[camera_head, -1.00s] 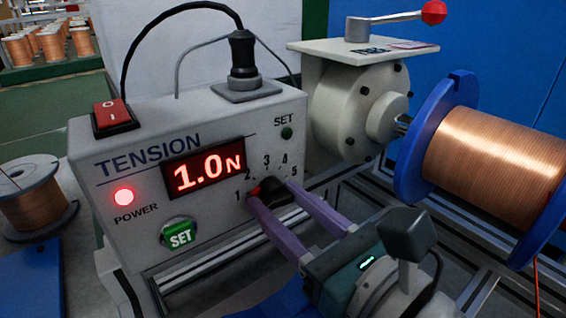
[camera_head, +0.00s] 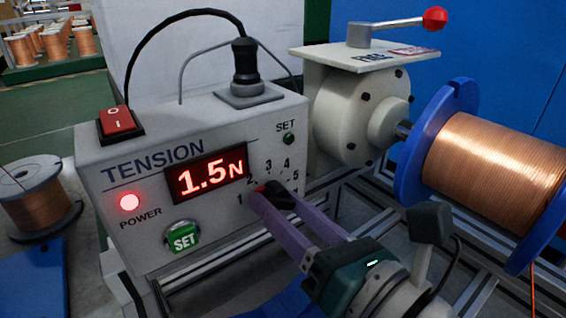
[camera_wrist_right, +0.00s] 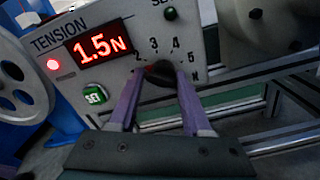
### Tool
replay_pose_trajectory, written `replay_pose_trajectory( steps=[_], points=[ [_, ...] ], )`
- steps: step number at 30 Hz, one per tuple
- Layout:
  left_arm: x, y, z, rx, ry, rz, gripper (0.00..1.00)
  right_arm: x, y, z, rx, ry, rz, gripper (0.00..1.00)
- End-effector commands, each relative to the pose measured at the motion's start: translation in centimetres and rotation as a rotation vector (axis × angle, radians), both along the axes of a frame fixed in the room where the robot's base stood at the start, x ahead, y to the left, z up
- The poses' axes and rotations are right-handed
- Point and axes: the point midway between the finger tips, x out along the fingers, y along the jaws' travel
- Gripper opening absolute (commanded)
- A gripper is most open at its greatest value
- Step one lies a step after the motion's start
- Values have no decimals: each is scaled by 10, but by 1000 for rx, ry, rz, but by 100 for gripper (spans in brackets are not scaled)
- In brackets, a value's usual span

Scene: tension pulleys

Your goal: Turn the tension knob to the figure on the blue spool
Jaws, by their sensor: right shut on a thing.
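The grey tension box (camera_head: 115,225) has a red display (camera_head: 208,176) reading 1.5N. The black tension knob (camera_head: 281,197) with a red mark sits on its front below a scale of 1 to 5; the mark points between 1 and 2. My right gripper (camera_head: 272,198) is shut on the knob, one purple finger on each side. The knob also shows in the right wrist view (camera_wrist_right: 160,76). The blue spool (camera_head: 425,150), wound with copper wire (camera_head: 495,175), is at the right; I see no figure on it. My left gripper is not in view.
A green SET button (camera_head: 183,238), a lit red power lamp (camera_head: 129,202) and a red rocker switch (camera_head: 117,120) are on the box. A white round housing (camera_head: 345,115) with a red-knobbed lever stands behind. A smaller copper spool (camera_head: 38,200) is at the left.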

Motion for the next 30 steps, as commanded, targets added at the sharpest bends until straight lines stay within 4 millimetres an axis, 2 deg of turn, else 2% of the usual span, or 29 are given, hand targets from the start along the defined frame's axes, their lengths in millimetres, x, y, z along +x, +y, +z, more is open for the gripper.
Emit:
replay_pose_trajectory(
  steps=[21,30],
  points=[
    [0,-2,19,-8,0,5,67,-1,-3,-6,532,408,-10,0],
    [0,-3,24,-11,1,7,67,-2,-3,-7,696,530,-11,0]
  ],
)
